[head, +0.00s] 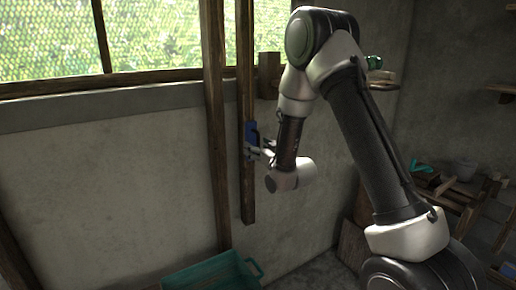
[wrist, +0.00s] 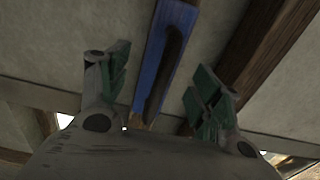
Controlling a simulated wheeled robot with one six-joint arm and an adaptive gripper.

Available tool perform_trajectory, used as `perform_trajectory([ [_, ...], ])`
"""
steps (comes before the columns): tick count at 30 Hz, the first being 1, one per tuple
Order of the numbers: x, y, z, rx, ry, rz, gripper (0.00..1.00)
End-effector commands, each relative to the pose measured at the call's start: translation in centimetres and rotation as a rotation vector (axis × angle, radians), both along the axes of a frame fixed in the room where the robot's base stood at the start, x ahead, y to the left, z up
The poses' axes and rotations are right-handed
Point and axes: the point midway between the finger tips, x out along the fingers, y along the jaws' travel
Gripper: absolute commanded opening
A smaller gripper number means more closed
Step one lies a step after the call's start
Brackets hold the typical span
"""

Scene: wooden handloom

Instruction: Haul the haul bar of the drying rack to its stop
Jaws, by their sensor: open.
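A blue piece (head: 251,131) sits on a narrow upright wooden post (head: 247,195) against the wall. In the wrist view the blue piece (wrist: 156,50) has a dark bar (wrist: 170,62) along it, which appears to be the haul bar. My gripper (head: 258,151) is at the blue piece in the head view. In the wrist view my gripper (wrist: 157,76) is open, with its green pads on either side of the bar and visible gaps on both sides. Whether the bar lies within fingertip depth I cannot tell.
A thicker wooden post (head: 216,150) stands just left of the narrow one. A teal crate (head: 205,272) is on the floor below. A window (head: 150,40) is above. A low shelf with a grey bowl (head: 463,168) is at the right. The wall at left is clear.

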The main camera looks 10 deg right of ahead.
Motion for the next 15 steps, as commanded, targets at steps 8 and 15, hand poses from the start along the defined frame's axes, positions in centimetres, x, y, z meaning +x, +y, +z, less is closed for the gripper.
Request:
perform_trajectory([
  [8,0.03,0.00,0.11,0.001,-0.002,0.000,0.89],
  [15,-0.53,-0.19,0.11,0.001,-0.002,0.000,0.89],
])
